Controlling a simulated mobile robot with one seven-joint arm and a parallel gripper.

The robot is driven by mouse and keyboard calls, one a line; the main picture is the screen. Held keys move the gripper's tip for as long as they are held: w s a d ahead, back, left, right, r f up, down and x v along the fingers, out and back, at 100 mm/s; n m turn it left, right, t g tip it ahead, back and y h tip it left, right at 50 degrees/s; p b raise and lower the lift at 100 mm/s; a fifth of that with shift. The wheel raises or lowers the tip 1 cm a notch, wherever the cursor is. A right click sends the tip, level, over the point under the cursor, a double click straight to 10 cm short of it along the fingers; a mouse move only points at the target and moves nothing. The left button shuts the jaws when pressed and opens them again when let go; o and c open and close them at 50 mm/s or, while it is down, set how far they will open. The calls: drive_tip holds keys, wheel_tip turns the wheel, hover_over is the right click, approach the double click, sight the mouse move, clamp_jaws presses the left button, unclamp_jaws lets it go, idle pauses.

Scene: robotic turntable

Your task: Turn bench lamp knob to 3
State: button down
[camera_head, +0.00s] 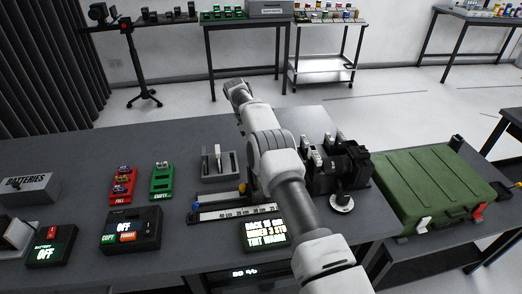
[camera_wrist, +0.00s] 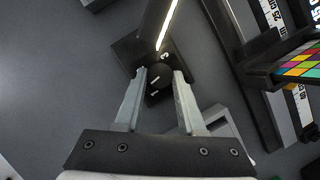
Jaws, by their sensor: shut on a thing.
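The bench lamp shows in the wrist view as a dark base (camera_wrist: 128,50) with a dark arm and a bright light strip (camera_wrist: 168,24). Its round black knob (camera_wrist: 160,78) carries small white marks. A white "3" sits just above the knob, towards the light strip. My gripper (camera_wrist: 160,73) has one fingertip on each side of the knob and is shut on it. I cannot tell for sure which number the knob's mark points at. In the head view my arm hides the gripper, and I cannot make out the lamp there.
In the wrist view, a colour chart (camera_wrist: 298,64) and a ruled rail stand right. In the head view, a dark rig (camera_head: 345,170) and green case (camera_head: 435,185) lie right of my arm; a grey holder (camera_head: 219,177) and display (camera_head: 264,234) lie close. Bare bench shows left.

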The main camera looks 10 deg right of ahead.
idle(0.7)
drive_tip(key=c, duration=0.5)
unclamp_jaws()
wheel_tip(320, 180, up, 5)
drive_tip(key=shift+f+p, duration=0.15)
drive_tip(key=shift+p, duration=0.85)
drive_tip(key=shift+d+f+b, duration=0.15)
drive_tip(key=shift+f+b, duration=0.35)
drive_tip(key=shift+b, duration=0.7)
drive_tip(key=s+d+r+b, duration=0.1)
drive_tip(key=b, duration=0.5)
drive_tip(key=shift+d+r, duration=0.1)
drive_tip(key=shift+d, duration=0.25)
drive_tip(key=s+d+r, duration=0.5)
drive_tip(key=d+r, duration=0.1)
drive_tip(key=d, duration=0.2)
drive_tip(key=shift+b, duration=0.3)
